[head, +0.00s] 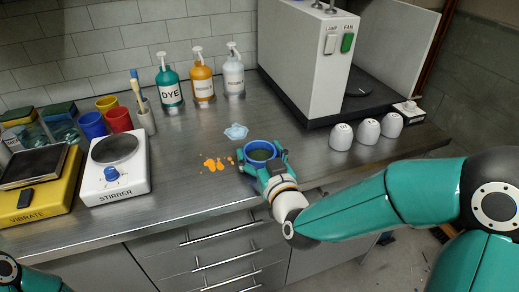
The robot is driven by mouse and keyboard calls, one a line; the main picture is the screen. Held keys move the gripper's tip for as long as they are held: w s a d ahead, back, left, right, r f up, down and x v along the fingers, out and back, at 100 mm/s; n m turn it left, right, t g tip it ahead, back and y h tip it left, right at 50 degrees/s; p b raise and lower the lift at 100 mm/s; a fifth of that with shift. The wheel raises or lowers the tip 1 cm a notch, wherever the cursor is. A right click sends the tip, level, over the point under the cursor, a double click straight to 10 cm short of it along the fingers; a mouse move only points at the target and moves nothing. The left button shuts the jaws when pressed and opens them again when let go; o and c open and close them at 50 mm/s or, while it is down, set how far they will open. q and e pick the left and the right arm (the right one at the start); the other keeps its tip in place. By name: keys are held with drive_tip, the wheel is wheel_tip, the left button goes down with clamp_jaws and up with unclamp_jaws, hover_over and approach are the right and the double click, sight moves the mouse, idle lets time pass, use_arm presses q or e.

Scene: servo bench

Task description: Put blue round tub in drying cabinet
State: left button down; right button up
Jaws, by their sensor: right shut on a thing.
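The blue round tub (260,145) sits near the front edge of the steel bench, with its open top facing up and a dark inside. My right gripper (262,157) is shut on the tub, with its teal fingers around the tub's sides. I cannot tell whether the tub touches the bench. No thing in view is labelled as a drying cabinet. A tall grey housing (308,65) with LAMP and FAN switches stands behind and to the right of the tub. My left gripper is out of view; only a bit of its arm shows at the lower left.
Orange spots (214,164) and a pale blue splat (236,131) lie near the tub. White cups (367,131) stand at right. Pump bottles (203,84) stand at the back. A white stirrer (112,180) and yellow VIBRATE device (50,206) occupy the left. The bench's centre is mostly open.

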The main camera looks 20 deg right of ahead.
drive_tip(key=s, duration=0.4)
drive_tip(key=shift+b, duration=0.3)
drive_tip(key=s+b, duration=0.1)
drive_tip(key=b, duration=0.1)
drive_tip(key=s+b, duration=0.1)
drive_tip(key=b, duration=0.1)
drive_tip(key=s+b, duration=0.1)
drive_tip(key=b, duration=0.1)
drive_tip(key=shift+d+f+b, duration=0.15)
drive_tip(key=shift+f+b, duration=0.1)
drive_tip(key=shift+b, duration=0.15)
drive_tip(key=s+b, duration=0.6)
drive_tip(key=s, duration=0.3)
drive_tip(key=shift+d+r, duration=0.15)
drive_tip(key=shift+r, duration=0.15)
drive_tip(key=shift+s+b, duration=0.15)
drive_tip(key=shift+b, duration=0.15)
